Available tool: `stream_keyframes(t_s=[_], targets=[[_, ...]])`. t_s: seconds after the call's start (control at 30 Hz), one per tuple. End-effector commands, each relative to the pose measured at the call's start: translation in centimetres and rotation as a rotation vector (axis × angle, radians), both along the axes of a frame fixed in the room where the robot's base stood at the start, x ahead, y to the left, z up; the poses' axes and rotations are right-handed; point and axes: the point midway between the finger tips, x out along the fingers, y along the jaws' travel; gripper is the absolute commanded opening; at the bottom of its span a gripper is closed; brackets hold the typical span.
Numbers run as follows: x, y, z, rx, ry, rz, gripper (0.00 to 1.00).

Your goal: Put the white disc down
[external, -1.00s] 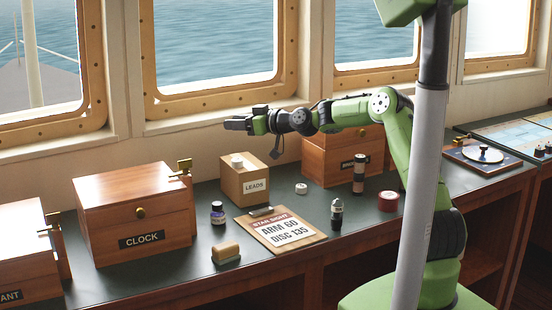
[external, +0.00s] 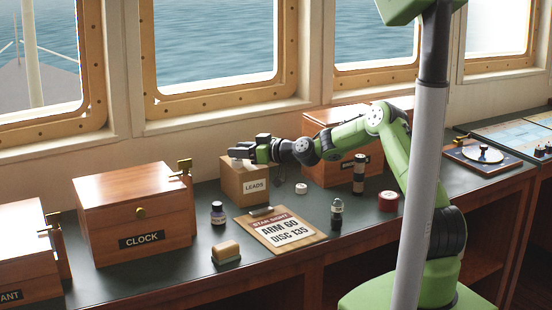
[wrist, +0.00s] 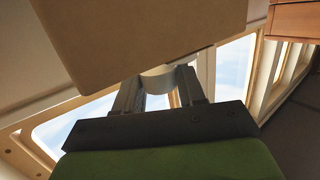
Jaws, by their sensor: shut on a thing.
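My gripper (external: 238,151) is low over the brown LEADS box (external: 246,182), near its top. In the wrist view its two fingers are shut on a short white round piece, the white disc (wrist: 158,80). The box (wrist: 140,35) fills the upper part of that view and hides part of the disc. I cannot tell whether the disc touches the box top. A separate small white round piece (external: 301,188) lies on the dark counter right of the box.
The clipboard (external: 280,231), ink bottle (external: 218,213), eraser-like block (external: 226,253), small dark bottle (external: 336,214) and red tape roll (external: 388,202) stand around the box. The CLOCK case (external: 135,213) is at left. Counter between box and clipboard is narrow.

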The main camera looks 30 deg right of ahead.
Motion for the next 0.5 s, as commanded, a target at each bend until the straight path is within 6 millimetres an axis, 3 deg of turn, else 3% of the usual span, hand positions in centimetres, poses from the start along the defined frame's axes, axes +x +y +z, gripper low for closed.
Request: stream_keyframes(t_s=[0.17, 0.2, 0.33, 0.5], targets=[[0.0, 0.0, -0.59, -0.001, 0.001, 0.0, 0.05], [0.0, 0.0, -0.52, 0.0, 0.001, 0.0, 0.44], [0.0, 0.01, -0.46, -0.001, 0.001, 0.0, 0.64], [0.0, 0.01, -0.44, -0.001, 0.001, 0.0, 0.65]])
